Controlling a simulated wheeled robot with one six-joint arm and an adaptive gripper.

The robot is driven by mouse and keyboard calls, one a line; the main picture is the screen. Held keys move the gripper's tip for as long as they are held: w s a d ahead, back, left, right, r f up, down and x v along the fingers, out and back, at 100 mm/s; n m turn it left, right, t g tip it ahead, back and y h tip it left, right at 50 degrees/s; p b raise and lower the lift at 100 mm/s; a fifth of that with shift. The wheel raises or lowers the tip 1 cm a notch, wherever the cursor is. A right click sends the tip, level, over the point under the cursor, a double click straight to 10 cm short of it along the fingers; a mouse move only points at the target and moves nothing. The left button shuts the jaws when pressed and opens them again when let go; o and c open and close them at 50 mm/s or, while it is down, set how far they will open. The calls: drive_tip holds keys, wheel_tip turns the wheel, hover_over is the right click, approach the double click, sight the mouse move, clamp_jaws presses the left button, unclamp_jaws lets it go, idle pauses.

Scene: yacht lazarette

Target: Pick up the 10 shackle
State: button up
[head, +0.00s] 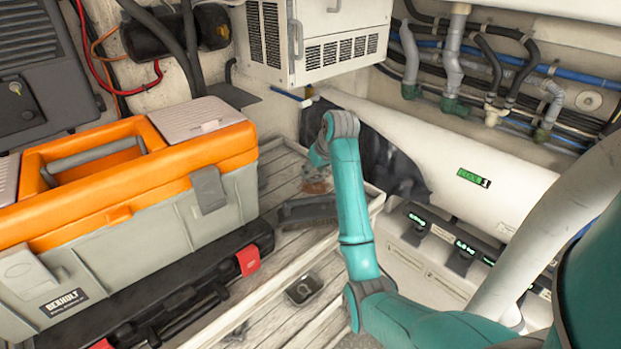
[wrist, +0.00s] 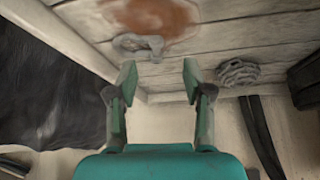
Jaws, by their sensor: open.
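In the wrist view a grey, U-shaped metal piece that looks like the shackle (wrist: 139,44) lies on the pale wooden planks, beside a rusty brown stain. My gripper (wrist: 160,76) is open and empty, its two fingers apart. In the picture the shackle lies just beyond the fingertips, nearer the left finger; I see no contact. I cannot make out any number on it. In the head view I cannot clearly pick out the shackle; my teal arm reaches over that part of the planks.
A grey coiled bundle (wrist: 238,72) lies right of the fingers. An orange and grey toolbox (head: 130,190) and a black case (head: 190,285) stand left of my arm. A small dark item (head: 303,289) lies on the planks. A white box (head: 315,40) hangs above; pipes run at right.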

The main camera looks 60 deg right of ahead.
sight(309, 177)
drive_tip(key=shift+d+x, duration=0.15)
drive_tip(key=shift+x, duration=1.2)
drive_tip(key=shift+d+x, duration=0.15)
drive_tip(key=shift+x, duration=1.2)
drive_tip(key=shift+r, duration=0.2)
clamp_jaws()
